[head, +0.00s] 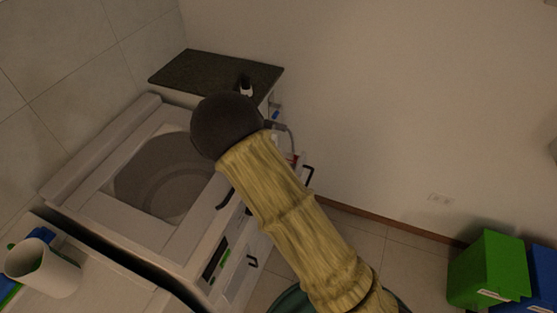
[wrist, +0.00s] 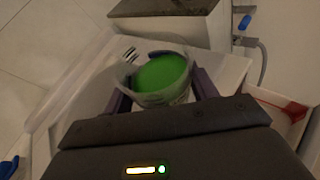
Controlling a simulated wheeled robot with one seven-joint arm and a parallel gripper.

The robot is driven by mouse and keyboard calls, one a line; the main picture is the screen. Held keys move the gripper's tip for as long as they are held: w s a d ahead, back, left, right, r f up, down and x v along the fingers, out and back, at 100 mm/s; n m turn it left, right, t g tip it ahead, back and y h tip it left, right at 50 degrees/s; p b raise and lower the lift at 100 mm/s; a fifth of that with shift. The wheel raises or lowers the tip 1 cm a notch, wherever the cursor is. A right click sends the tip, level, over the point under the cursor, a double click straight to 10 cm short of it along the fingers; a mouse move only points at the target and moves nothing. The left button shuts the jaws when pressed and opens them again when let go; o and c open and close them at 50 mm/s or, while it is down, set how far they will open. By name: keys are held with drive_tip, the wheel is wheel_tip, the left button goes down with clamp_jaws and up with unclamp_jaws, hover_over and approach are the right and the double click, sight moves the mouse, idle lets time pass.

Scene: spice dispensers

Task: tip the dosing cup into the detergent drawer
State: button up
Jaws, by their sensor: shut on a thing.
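My gripper (wrist: 163,92) is shut on the dosing cup (wrist: 125,75), a clear cup with a broad green surface inside. Its dark fingers press on opposite sides of the cup. The cup is held above a pale surface in the wrist view, and its exact tilt is hard to judge. An open white drawer (wrist: 297,131) with red inside lies to the right of the cup, apart from it. I take it for the detergent drawer. In the head view my own arm hides most of the gripper and the cup.
A white container (head: 45,272) is at the lower left. Green (head: 485,270) and blue (head: 543,275) bins stand at the right. A grey hose (wrist: 262,65) hangs near the drawer.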

drive_tip(key=shift+w+d+r+m, duration=0.1)
drive_tip(key=shift+d+r+m, duration=0.1)
drive_tip(key=shift+d+m, duration=0.1)
drive_tip(key=shift+d+f+m+y+b, duration=0.3)
drive_tip(key=shift+d+m+y, duration=0.1)
drive_tip(key=shift+y, duration=0.1)
drive_tip(key=shift+d+t, duration=0.1)
drive_tip(key=shift+t, duration=0.2)
drive_tip(key=shift+w+d+f, duration=0.1)
drive_tip(key=shift+d, duration=0.05)
drive_tip(key=shift+d+f+m+y+b, duration=0.4)
drive_tip(key=shift+f+m+y+b, duration=0.1)
drive_tip(key=shift+f+m+b, duration=0.25)
drive_tip(key=shift+w+d+f, duration=0.1)
drive_tip(key=shift+d+f, duration=0.05)
drive_tip(key=shift+f, duration=0.25)
drive_tip(key=shift+d+f+m+t+y+b, duration=0.2)
drive_tip(key=shift+f+m+t+y+b, duration=0.2)
drive_tip(key=shift+m, duration=0.45)
drive_tip(key=shift+d+r, duration=0.15)
drive_tip(key=shift+d, duration=0.05)
drive_tip(key=shift+a, duration=0.25)
